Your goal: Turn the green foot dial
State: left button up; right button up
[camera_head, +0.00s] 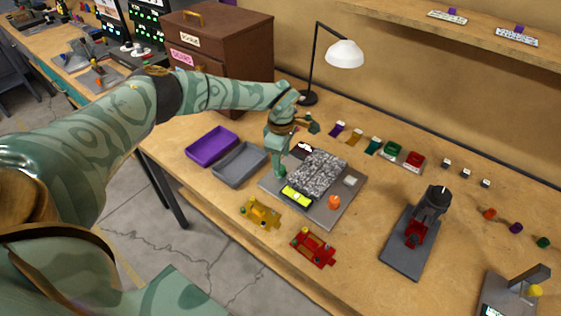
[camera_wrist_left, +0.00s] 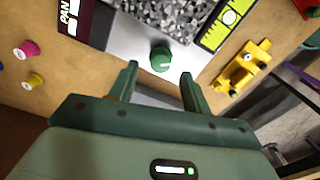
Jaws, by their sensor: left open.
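The green foot dial (camera_wrist_left: 161,58) is a small round knob with a pale mark, on a corner of the grey base plate (camera_head: 330,216) beside a speckled stone block (camera_head: 318,172). My left gripper (camera_head: 280,166) points down at the plate's left corner. In the left wrist view, my left gripper (camera_wrist_left: 160,82) is open and empty. The dial lies just beyond the gap between its fingertips, with no visible contact. My right gripper is not in view.
A yellow-green level (camera_head: 297,196) and an orange knob (camera_head: 334,202) are on the plate. Purple (camera_head: 212,145) and grey (camera_head: 239,164) trays stand left of it. Yellow (camera_head: 260,212) and red (camera_head: 313,247) fixtures lie in front. A black lamp (camera_head: 345,54) stands behind.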

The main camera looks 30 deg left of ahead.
pick_arm(q)
notch_tip(320, 180, up, 13)
jog(key=p, duration=0.2)
jog(key=shift+f, duration=0.2)
